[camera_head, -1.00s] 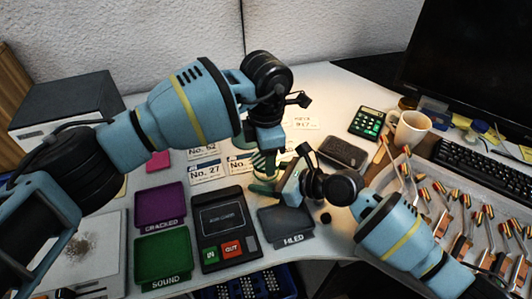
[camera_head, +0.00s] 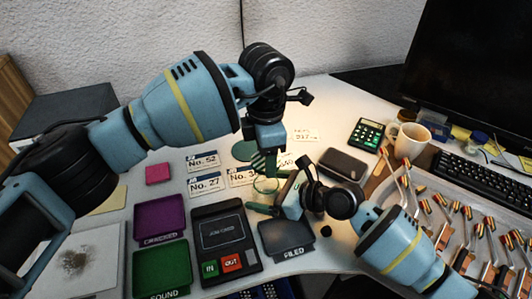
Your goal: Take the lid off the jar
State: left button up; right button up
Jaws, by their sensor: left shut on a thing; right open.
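The small jar (camera_head: 265,185) stands on the desk in the middle, below my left gripper. It is pale and partly hidden by the grippers. My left gripper (camera_head: 267,165) points down over the jar and is shut on what seems to be its lid, which the fingers largely hide. My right gripper (camera_head: 272,206) is low at the jar's near side. Its green fingers are open; I cannot tell whether they touch the jar.
A green disc (camera_head: 243,151) shows just behind the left fingers. Number cards (camera_head: 203,183) lie left of the jar. Purple (camera_head: 160,217), green (camera_head: 162,268) and grey FILED (camera_head: 287,238) trays and a dark IN/OUT device (camera_head: 224,236) are in front. A mug (camera_head: 409,140) stands right.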

pick_arm(q)
notch_tip(320, 180, up, 3)
jog(key=shift+w+f+p, duration=0.1)
jog(key=shift+f+p, duration=0.05)
jog(key=shift+p, duration=0.6)
pick_arm(e)
jog(key=v, duration=1.2)
jog(key=shift+s, duration=0.1)
jog(key=shift+f, duration=0.1)
